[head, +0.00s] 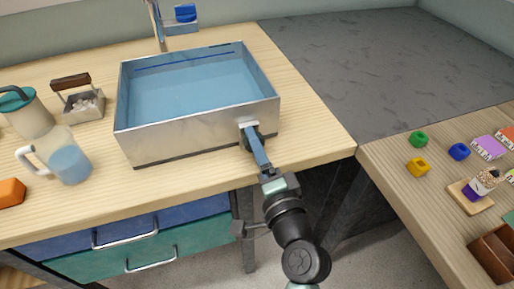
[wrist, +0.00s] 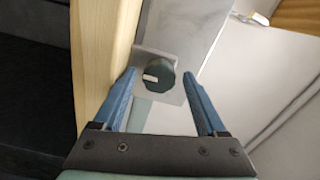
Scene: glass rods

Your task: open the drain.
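A metal basin (head: 185,134) holding blue water (head: 195,82) stands on the wooden table. On its front wall, near the right corner, is a light plate (head: 248,126) that carries the drain knob. In the wrist view the knob (wrist: 159,76) is dark and round with a white mark, in front of the square plate (wrist: 172,96). My gripper (wrist: 159,78) is open, its blue fingers spread to the left and right of the knob, with gaps visible. In the head view my gripper (head: 254,142) reaches the plate and hides most of the knob.
A tap (head: 157,22) rises behind the basin. A pitcher (head: 68,165) and a caddy (head: 85,104) stand left of it. Drawers (head: 150,258) are below the tabletop. A second table (head: 400,200) at right holds small coloured blocks.

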